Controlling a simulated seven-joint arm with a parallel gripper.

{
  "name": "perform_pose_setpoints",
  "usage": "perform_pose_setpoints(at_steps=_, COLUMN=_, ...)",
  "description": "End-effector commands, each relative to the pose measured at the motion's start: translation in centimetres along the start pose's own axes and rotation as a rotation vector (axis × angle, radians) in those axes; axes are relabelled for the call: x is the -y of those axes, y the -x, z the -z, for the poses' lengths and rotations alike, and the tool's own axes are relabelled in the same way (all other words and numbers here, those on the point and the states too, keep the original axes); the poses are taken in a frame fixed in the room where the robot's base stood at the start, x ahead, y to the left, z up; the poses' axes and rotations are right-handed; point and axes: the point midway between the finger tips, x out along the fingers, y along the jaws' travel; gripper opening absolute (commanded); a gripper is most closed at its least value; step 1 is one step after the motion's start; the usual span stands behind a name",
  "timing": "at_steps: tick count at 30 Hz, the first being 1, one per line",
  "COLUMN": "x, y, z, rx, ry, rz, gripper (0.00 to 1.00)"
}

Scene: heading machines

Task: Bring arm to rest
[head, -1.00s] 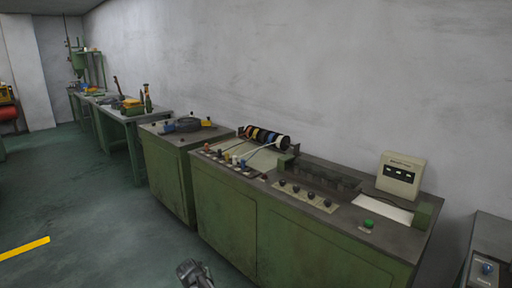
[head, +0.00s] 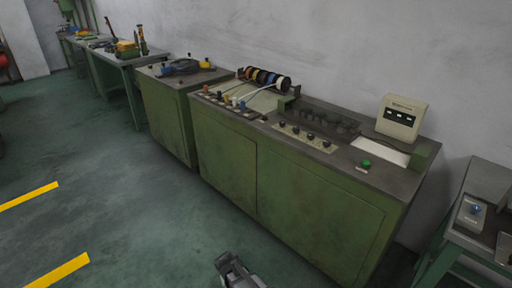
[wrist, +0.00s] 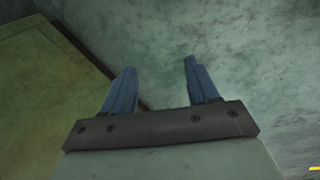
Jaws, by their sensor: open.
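My gripper (head: 230,264) shows at the bottom of the head view, in front of the green cabinet and over the floor. In the wrist view its two blue fingers (wrist: 156,88) stand apart with nothing between them. The green floor (wrist: 240,50) lies beyond the fingertips, and a green cabinet side (wrist: 50,90) is at the left. Most of my arm is out of view.
A long green machine cabinet (head: 300,200) carries wire spools (head: 264,78), knobs, a green button (head: 366,163) and a cream meter box (head: 400,117). A smaller bench (head: 465,240) stands at the right. The floor (head: 120,200) at the left is open, with yellow stripes (head: 58,270).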

Motion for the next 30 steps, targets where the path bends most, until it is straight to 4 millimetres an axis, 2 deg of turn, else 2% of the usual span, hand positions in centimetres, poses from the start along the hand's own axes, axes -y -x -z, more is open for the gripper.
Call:
perform_pose_setpoints(at_steps=1, x=-1.8, y=-1.3, z=-2.4, rx=0.046, ry=-0.020, rz=0.003, gripper=0.59)
perform_pose_setpoints(at_steps=3, x=-3.7, y=-3.0, z=-5.1, rx=0.104, ry=-0.042, rz=0.014, gripper=0.59)
perform_pose_setpoints(at_steps=9, x=-7.9, y=-6.6, z=-13.5, rx=0.265, ry=-0.106, rz=0.058, gripper=0.59)
perform_pose_setpoints(at_steps=12, x=-9.3, y=-7.8, z=-17.8, rx=0.344, ry=-0.139, rz=0.089, gripper=0.59)
perform_pose_setpoints(at_steps=16, x=-10.5, y=-8.9, z=-23.4, rx=0.441, ry=-0.184, rz=0.138, gripper=0.59)
perform_pose_setpoints(at_steps=21, x=-10.9, y=-9.4, z=-29.9, rx=0.550, ry=-0.238, rz=0.211, gripper=0.59)
perform_pose_setpoints(at_steps=25, x=-10.7, y=-9.3, z=-33.3, rx=0.607, ry=-0.268, rz=0.257, gripper=0.59)
perform_pose_setpoints(at_steps=30, x=-10.4, y=-9.2, z=-35.4, rx=0.643, ry=-0.288, rz=0.289, gripper=0.59)
